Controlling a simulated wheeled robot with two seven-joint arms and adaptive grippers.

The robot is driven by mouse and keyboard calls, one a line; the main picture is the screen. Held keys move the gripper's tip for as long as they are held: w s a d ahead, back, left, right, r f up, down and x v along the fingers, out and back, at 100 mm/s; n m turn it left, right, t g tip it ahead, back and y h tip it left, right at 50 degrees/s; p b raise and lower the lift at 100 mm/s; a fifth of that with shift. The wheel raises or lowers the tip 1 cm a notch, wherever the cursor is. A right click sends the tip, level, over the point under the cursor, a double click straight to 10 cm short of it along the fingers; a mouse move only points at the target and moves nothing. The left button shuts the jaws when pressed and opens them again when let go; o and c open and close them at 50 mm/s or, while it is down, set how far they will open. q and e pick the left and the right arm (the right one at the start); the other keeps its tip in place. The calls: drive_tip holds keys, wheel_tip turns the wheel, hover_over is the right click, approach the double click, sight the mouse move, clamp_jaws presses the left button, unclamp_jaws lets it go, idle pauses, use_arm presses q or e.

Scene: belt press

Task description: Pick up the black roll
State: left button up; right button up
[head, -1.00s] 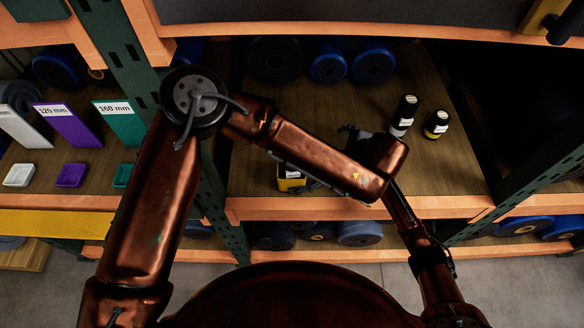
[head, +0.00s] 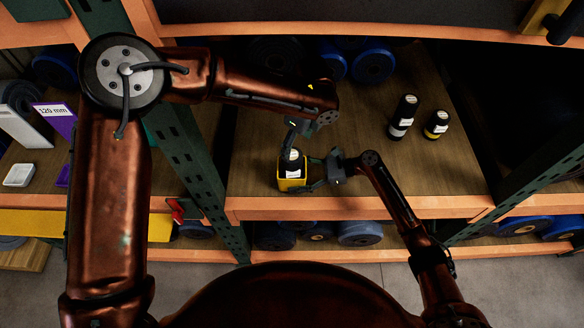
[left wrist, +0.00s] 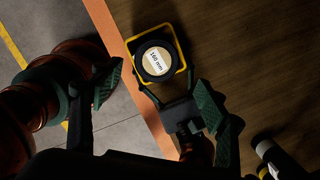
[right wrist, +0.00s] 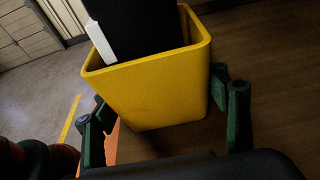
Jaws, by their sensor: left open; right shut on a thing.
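The black roll (head: 292,160) stands upright in a small yellow bin (head: 291,186) near the shelf's front edge. In the left wrist view its round end (left wrist: 157,61) carries a label that reads 160 mm, inside the yellow rim. My left gripper (head: 292,138) is open above the roll; in the left wrist view its fingers (left wrist: 158,94) are spread wide and empty. My right gripper (head: 316,178) is shut on the yellow bin from the right; in the right wrist view its fingers lie on either side of the bin (right wrist: 150,92). The roll's lower part is hidden inside it.
A black bottle-like cylinder with a white band (head: 402,118) and a shorter one with a yellow band (head: 436,125) stand at right on the wooden shelf (head: 400,165). Blue rolls (head: 373,62) lie at the back. A green post (head: 190,150) rises at left.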

sight(293, 155)
use_arm(q)
wheel_tip(293, 155, down, 3)
drive_tip(key=shift+w+a+f, duration=0.1)
drive_tip(key=shift+w+a, duration=0.05)
drive_tip(key=shift+w+a+f, duration=0.1)
drive_tip(key=shift+a+f, duration=0.1)
drive_tip(key=shift+f, duration=0.65)
drive_tip(key=shift+s+a+f, duration=0.1)
drive_tip(key=shift+a+f, duration=0.05)
drive_tip(key=shift+f, duration=0.75)
drive_tip(key=shift+w+a+f, duration=0.1)
drive_tip(key=shift+a+f, duration=0.1)
drive_tip(key=shift+f, duration=0.65)
drive_tip(key=shift+c, duration=0.7)
clamp_jaws()
